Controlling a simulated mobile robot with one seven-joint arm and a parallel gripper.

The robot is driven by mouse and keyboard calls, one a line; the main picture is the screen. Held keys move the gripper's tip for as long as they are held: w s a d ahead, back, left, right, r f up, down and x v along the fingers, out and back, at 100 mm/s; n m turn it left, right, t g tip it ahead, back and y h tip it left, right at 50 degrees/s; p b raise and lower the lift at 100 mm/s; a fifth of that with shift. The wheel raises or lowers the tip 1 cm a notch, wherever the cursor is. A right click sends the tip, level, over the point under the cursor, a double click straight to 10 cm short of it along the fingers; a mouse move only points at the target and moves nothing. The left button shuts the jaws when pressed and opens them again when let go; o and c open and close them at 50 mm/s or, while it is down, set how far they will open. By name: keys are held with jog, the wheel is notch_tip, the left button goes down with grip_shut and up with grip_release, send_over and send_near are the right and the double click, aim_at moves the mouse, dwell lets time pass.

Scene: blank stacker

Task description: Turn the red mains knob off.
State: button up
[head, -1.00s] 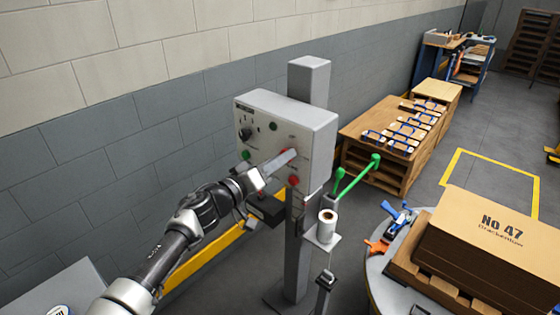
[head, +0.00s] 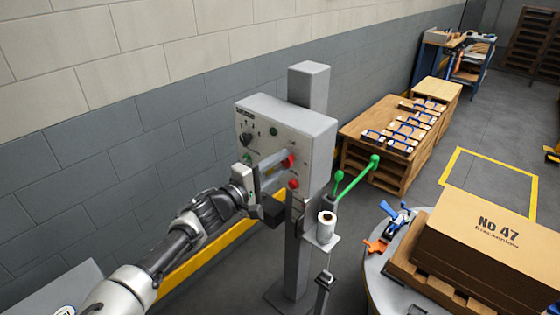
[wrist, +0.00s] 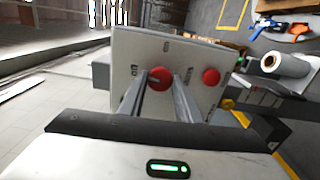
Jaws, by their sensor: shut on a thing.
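The red mains knob (head: 290,160) is on the front of the grey control box (head: 312,142), partly hidden by my fingers in the head view. In the wrist view the knob (wrist: 160,79) sits between my two fingertips. My gripper (head: 283,163) is shut on it, one finger on each side; it also shows in the wrist view (wrist: 161,86). A pale mark on the knob seems to point left in the wrist view, towards small lettering too blurred to read surely.
A separate red button (head: 293,183) is close below the knob. A black selector knob (head: 246,138) and green lamps are on the same face. Green-tipped levers (head: 340,177) and a paper roll (head: 326,226) stand right of the post. A boxed stack (head: 490,240) stands front right.

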jog(key=shift+r+n+p, duration=0.1)
jog(key=shift+n+p, duration=0.25)
jog(key=shift+n, duration=0.45)
jog(key=o, duration=1.1)
jog(key=shift+w, duration=0.1)
jog(key=shift+c, duration=0.2)
jog(key=p+v, duration=0.2)
jog(key=v, duration=1.5)
jog(key=shift+s, duration=0.25)
jog(key=shift+a, duration=0.15)
